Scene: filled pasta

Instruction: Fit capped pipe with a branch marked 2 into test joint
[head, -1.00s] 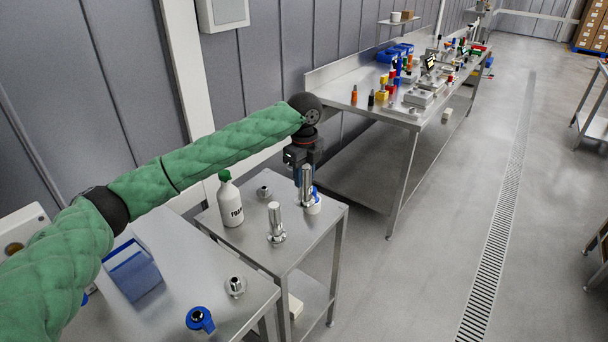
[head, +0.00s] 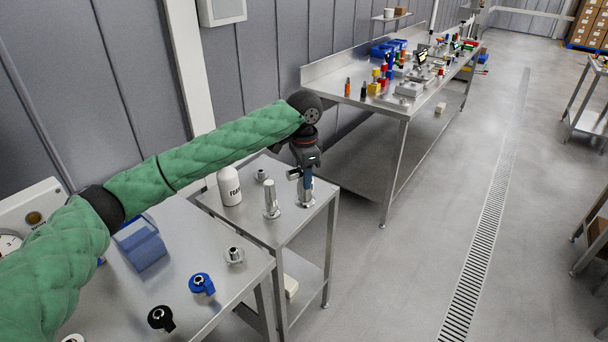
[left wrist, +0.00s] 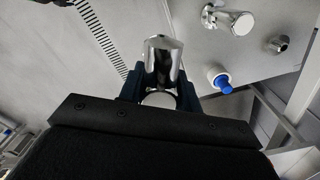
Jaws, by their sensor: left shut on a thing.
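My left gripper (head: 305,178) is over the far right part of the small steel table (head: 285,228), shut on an upright chrome capped pipe (left wrist: 163,58). In the head view, the gripper hides much of it. A flanged foot (head: 306,203) shows below; I cannot tell whether it touches the table. No number is readable. A similar chrome pipe (head: 271,198) stands to its left and also shows in the wrist view (left wrist: 234,20). A short metal fitting (head: 262,176) stands behind. Another fitting (head: 234,255) is on the nearer table; I cannot tell which is the test joint. My right gripper is out of view.
A white bottle (head: 230,187) stands beside the pipes. A white and blue item (left wrist: 221,80) shows in the wrist view. The nearer table holds a blue bin (head: 143,247), a blue valve-like part (head: 201,284) and a black one (head: 161,318). A long workbench (head: 390,105) stands behind.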

